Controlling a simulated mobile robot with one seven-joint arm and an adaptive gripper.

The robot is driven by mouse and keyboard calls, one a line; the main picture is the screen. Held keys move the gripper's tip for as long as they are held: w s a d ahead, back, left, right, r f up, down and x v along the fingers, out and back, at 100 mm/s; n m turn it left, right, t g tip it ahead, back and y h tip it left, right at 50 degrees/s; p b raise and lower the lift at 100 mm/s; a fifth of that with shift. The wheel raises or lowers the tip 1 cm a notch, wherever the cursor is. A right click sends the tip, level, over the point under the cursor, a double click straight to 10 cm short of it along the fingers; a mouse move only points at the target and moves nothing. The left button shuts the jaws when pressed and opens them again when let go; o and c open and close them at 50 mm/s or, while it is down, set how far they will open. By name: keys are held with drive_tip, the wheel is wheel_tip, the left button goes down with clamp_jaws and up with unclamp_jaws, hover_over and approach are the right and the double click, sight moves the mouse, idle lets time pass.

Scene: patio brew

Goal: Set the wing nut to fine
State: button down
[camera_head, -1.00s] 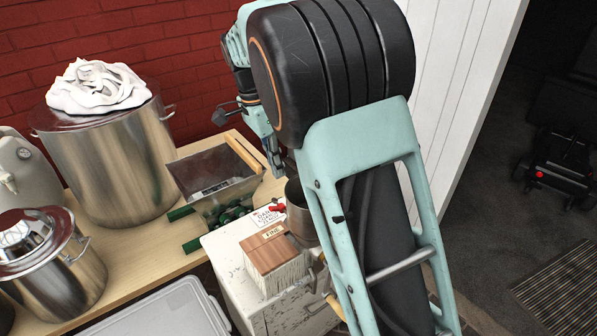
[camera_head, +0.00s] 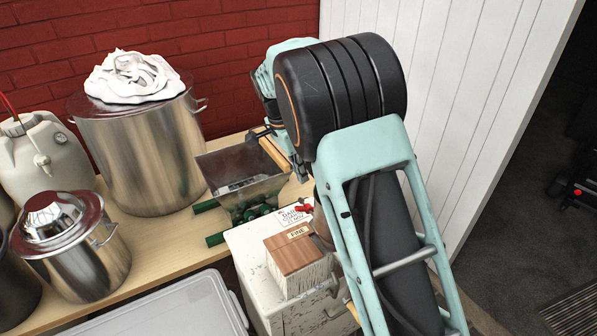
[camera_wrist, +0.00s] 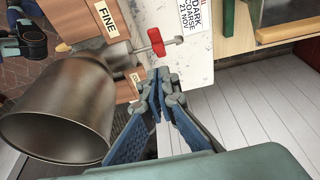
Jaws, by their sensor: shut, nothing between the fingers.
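The red wing nut (camera_wrist: 158,42) sits on a thin metal rod in the wrist view, beside the FINE label (camera_wrist: 108,27) on a wooden block. A second label (camera_wrist: 136,80), partly hidden and starting with "CO", lies on the other side of the rod. In the head view the red wing nut (camera_head: 303,206) shows beside the block with the FINE plate (camera_head: 297,233). My gripper (camera_wrist: 160,84) is shut and empty, its blue fingertips a little below the wing nut in the wrist view, apart from it.
A metal cup (camera_wrist: 62,110) lies close left of my fingers. A paper card (camera_wrist: 196,22) is on the worn white cabinet (camera_head: 255,262). A metal hopper (camera_head: 240,172) with green parts stands behind. Pots (camera_head: 140,150) fill the bench's left.

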hover_over(302, 207)
drive_tip(key=d, duration=0.1)
drive_tip(key=x, duration=0.2)
drive_tip(key=a+b+x, duration=0.1)
drive_tip(key=x, duration=0.2)
drive_tip(key=shift+s+f, duration=0.2)
drive_tip(key=shift+f, duration=0.3)
drive_tip(key=shift+s+a+f, duration=0.2)
drive_tip(key=shift+a+f, duration=0.1)
drive_tip(key=shift+f, duration=0.15)
drive_tip(key=shift+s+a+f, duration=0.2)
drive_tip(key=shift+a+f, duration=0.1)
drive_tip(key=shift+f, duration=0.2)
drive_tip(key=shift+s+a+f, duration=0.15)
drive_tip(key=shift+a+f, duration=0.1)
drive_tip(key=shift+f, duration=0.25)
